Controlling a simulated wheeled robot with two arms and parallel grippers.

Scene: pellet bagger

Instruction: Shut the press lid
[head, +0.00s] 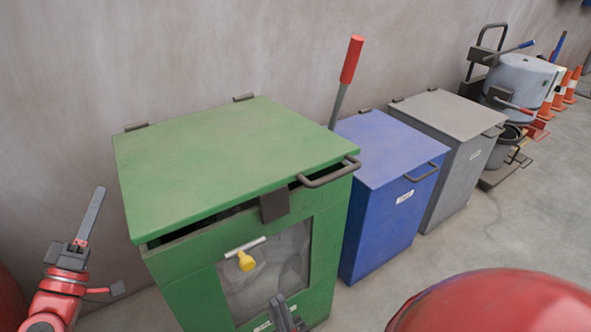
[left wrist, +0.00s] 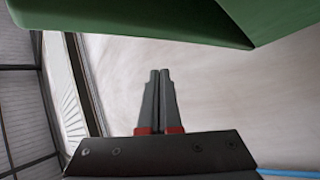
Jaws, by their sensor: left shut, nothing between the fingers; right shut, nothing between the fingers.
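The press (head: 165,275) is a green box with a window in its front. Its green lid (head: 225,160) lies almost flat over it, hinged at the wall side. A dark gap shows under the lid's front edge, so it is slightly raised. A dark handle (head: 328,174) sits at the lid's front right. My left gripper (head: 99,190) is shut and empty, left of the lid and apart from it. In the left wrist view its fingers (left wrist: 160,72) are together below a green edge (left wrist: 140,22). My right gripper (head: 283,302) is shut and empty, low before the press front.
A lever with a red grip (head: 351,60) rises behind the press. A blue bin (head: 385,190) and a grey bin (head: 450,150) stand to its right. A yellow knob (head: 246,261) projects from the press front. Open floor (head: 510,230) lies at the right.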

